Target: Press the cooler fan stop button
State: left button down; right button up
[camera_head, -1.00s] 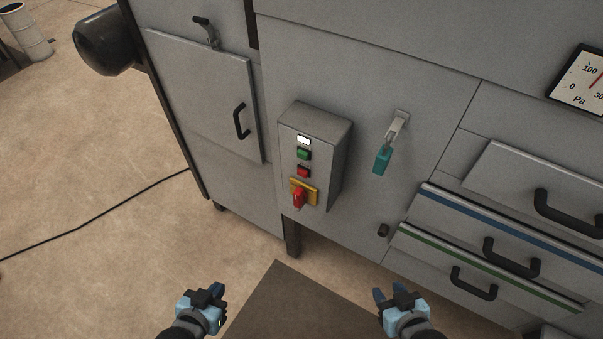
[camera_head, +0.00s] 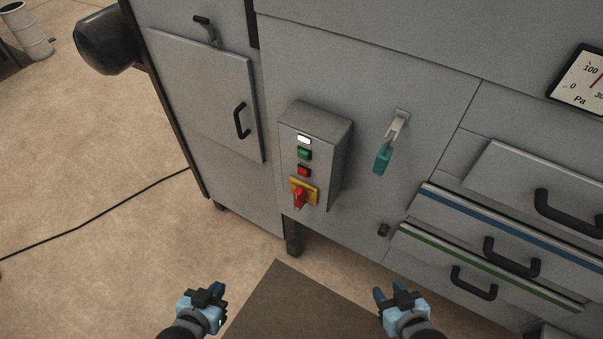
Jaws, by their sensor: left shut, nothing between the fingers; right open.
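A grey control box (camera_head: 331,165) sticks out from the front of the grey machine. On its face, from top to bottom, are a white label (camera_head: 304,140), a green button (camera_head: 305,154), a red button (camera_head: 303,172) and a red rotary switch (camera_head: 299,198) on a yellow plate. The label's text is too small to read. My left gripper (camera_head: 219,291) is shut and empty, below and to the left of the box. My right gripper (camera_head: 391,293) is open and empty, below and to the right of it. Neither touches anything.
Drawers with black handles (camera_head: 473,283) are at the right. A cabinet door (camera_head: 205,95) is at the left. A black cable (camera_head: 100,219) lies on the floor. A brown mat (camera_head: 290,310) lies between my grippers.

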aim_at(304, 172)
jog(key=k+l+z, duration=0.1)
jog(key=l, duration=0.75)
jog(key=k+l+z, duration=0.15)
jog(key=l, duration=0.25)
